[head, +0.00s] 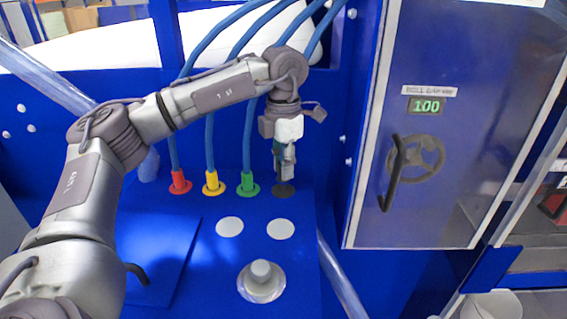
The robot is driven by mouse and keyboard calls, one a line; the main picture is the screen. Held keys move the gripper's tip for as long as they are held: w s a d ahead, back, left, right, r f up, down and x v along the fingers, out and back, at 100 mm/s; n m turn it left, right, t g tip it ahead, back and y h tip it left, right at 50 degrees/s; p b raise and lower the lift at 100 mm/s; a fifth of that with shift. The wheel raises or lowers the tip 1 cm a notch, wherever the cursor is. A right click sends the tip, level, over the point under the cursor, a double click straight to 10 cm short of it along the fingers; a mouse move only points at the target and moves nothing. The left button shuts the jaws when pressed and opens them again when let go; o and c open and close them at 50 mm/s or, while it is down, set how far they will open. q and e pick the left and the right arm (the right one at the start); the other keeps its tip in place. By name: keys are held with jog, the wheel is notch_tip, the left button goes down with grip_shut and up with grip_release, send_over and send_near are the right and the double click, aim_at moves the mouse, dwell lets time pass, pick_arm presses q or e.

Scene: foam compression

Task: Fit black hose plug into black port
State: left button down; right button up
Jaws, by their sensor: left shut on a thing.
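My left gripper (285,172) points straight down directly above the black port (284,191) on the blue panel. It is shut on the black hose plug, which is mostly hidden by the fingers. At this size I cannot tell how deep the plug sits in the port, or whether it touches it. A blue hose (320,34) comes down from the top and runs behind my arm toward the gripper. My right gripper is not in view.
Red (180,184), yellow (213,184) and green (247,185) plugs with blue hoses stand in a row left of the black port. A round knob (261,281) is in front.

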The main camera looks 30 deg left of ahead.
pick_arm(q)
jog(key=shift+f+b, duration=0.95)
jog(key=shift+f, duration=0.5)
jog(key=c, duration=0.9)
grip_release()
jog(key=shift+r, duration=0.1)
notch_tip(320, 180, up, 12)
